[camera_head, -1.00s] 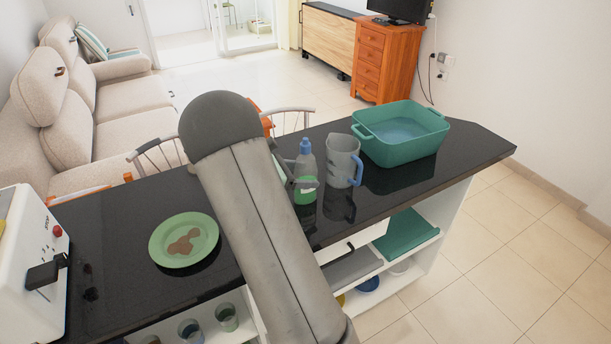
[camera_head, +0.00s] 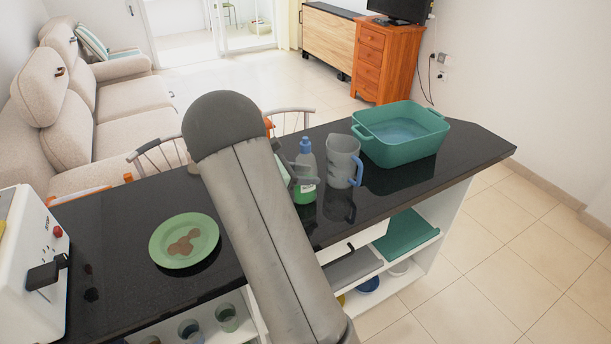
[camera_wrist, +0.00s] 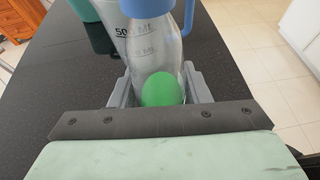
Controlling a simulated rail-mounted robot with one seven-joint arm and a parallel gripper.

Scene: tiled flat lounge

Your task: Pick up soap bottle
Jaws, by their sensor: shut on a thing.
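The soap bottle (camera_head: 306,172) is clear with a blue cap and a green lower part. It stands upright on the black counter in the head view, just left of a grey measuring jug (camera_head: 343,160). My gripper (camera_head: 297,181) is at the bottle's side, partly hidden behind my arm. In the wrist view the bottle (camera_wrist: 160,58) sits between the two grey fingers of my gripper (camera_wrist: 157,88), which are shut on it. I cannot tell whether its base is off the counter.
A green tub (camera_head: 402,138) stands right of the jug. A green plate (camera_head: 184,241) with brown pieces lies to the left on the black counter (camera_head: 130,215). A white appliance (camera_head: 33,255) stands at the far left. Chairs and a sofa (camera_head: 110,110) are behind.

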